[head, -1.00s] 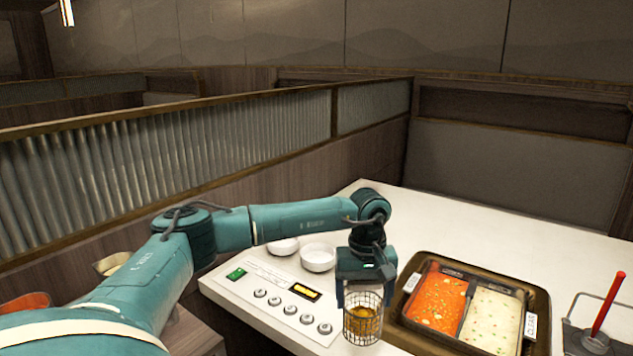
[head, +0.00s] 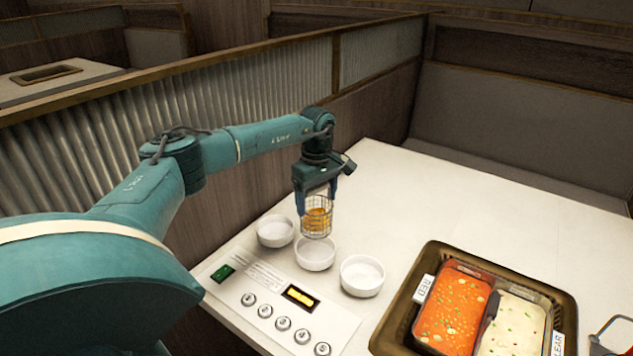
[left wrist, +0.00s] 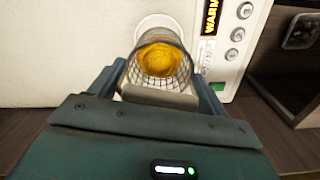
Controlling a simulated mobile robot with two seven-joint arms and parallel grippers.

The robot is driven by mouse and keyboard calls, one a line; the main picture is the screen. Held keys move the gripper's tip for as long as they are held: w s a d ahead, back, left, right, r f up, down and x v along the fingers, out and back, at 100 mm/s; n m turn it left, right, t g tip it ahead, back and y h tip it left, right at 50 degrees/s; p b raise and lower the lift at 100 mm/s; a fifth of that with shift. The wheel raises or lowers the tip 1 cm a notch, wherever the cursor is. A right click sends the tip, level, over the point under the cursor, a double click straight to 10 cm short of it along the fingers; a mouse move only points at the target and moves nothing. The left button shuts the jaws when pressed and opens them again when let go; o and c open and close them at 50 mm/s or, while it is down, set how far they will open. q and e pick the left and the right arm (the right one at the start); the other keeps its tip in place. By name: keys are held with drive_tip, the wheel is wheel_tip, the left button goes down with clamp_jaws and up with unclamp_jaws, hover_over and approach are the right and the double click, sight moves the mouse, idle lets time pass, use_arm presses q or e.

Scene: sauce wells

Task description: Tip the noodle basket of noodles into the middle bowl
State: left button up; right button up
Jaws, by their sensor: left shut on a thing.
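My left gripper (head: 317,189) is shut on the wire noodle basket (head: 317,231), which hangs upright with yellow noodles (head: 317,214) inside. The basket is above the back part of the middle bowl (head: 315,256), a white bowl between two others. The left wrist view shows the basket (left wrist: 178,84) between the fingers, the noodles (left wrist: 160,60) in it and part of a white bowl (left wrist: 150,24) beyond. Whether the basket touches the bowl is hard to tell. My right gripper is not in view.
White bowls stand at the left (head: 275,231) and right (head: 362,276) of the middle one. A panel with several round buttons (head: 283,323) lies in front. A brown tray (head: 440,254) with red and clear soup stands at the right. The table behind is clear.

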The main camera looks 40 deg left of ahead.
sight(316, 204)
use_arm(q)
drive_tip(key=shift+w+a, duration=0.15)
drive_tip(key=shift+a, duration=0.1)
drive_tip(key=shift+f+b, duration=0.55)
drive_tip(key=shift+b, duration=0.1)
drive_tip(key=shift+f+b, duration=0.3)
drive_tip(key=shift+f, duration=0.05)
wheel_tip(316, 204, down, 2)
drive_tip(key=shift+b, duration=0.7)
drive_tip(key=shift+f+b, duration=1.15)
drive_tip(key=shift+f, duration=0.95)
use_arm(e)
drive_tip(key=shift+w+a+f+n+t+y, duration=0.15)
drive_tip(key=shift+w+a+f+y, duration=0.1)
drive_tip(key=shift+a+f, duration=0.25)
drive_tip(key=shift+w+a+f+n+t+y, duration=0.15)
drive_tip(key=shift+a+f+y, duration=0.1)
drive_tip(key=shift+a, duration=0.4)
